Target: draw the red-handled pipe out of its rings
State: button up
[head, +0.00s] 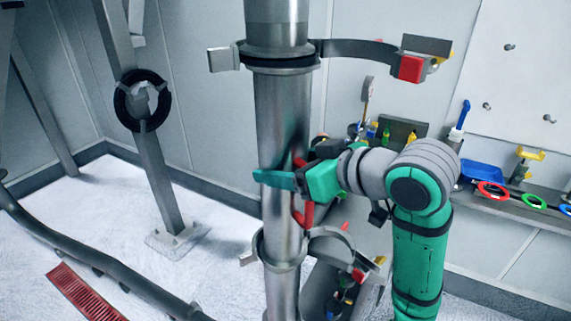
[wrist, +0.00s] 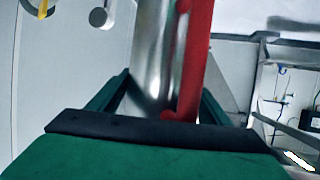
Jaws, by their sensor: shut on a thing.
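The red-handled pipe (head: 283,120) is an upright grey metal tube in the middle of the head view. Its red handle (head: 307,215) is on its right side. The upper ring (head: 280,58) and lower ring (head: 282,258) surround the pipe, and their clamp bands hang open. My gripper (head: 280,179) is shut on the pipe at handle height, between the rings. One green finger crosses the pipe's front; the other is hidden behind it. In the wrist view, the pipe (wrist: 150,60) and red handle (wrist: 192,60) lie between the green fingers.
The upper clamp's open arm (head: 360,48) reaches right, above my arm. A shelf (head: 500,205) with coloured rings and tools runs along the right wall. A grey post with a black ring (head: 142,100) stands at left. A red grate (head: 85,293) lies on the floor.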

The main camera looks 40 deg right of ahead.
jog(key=shift+s+a+r, duration=0.1)
jog(key=shift+s+a, duration=0.05)
jog(key=shift+s, duration=0.75)
jog(key=shift+s+a+r, duration=0.1)
jog(key=shift+s, duration=0.8)
dwell(1.2)
jog(key=shift+s, duration=0.3)
jog(key=shift+s+a, duration=0.1)
jog(key=shift+s, duration=0.6)
dwell(0.8)
